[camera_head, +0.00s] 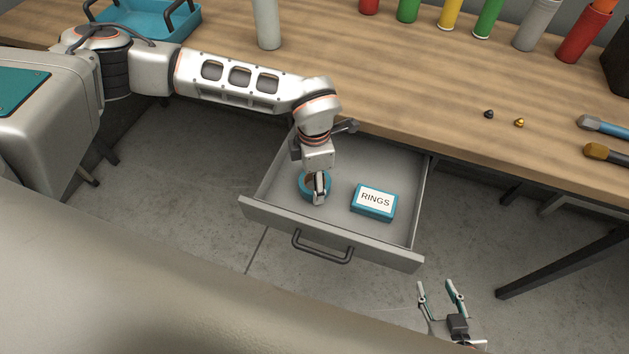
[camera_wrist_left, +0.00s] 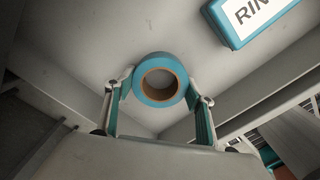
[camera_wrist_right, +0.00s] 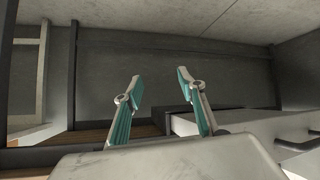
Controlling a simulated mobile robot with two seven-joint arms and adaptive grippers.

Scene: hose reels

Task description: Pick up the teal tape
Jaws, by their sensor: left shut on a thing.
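The teal tape (camera_head: 308,187) is a roll with a brown core, inside the open grey drawer (camera_head: 344,231). My left gripper (camera_head: 319,194) reaches down into the drawer and is shut on the tape. In the left wrist view the tape (camera_wrist_left: 160,67) sits between the two fingertips, one on each side, over the drawer floor. I cannot tell whether it touches the floor. My right gripper (camera_head: 441,290) is open and empty, in front of the drawer at the right. In the right wrist view its fingers (camera_wrist_right: 158,88) are apart with nothing between them.
A teal box labelled RINGS (camera_head: 374,201) lies in the drawer, right of the tape. The wooden bench (camera_head: 420,90) above holds a teal tray (camera_head: 150,18), several cylinders along the back, two small knobs and two brushes at the right. The drawer walls surround my left gripper.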

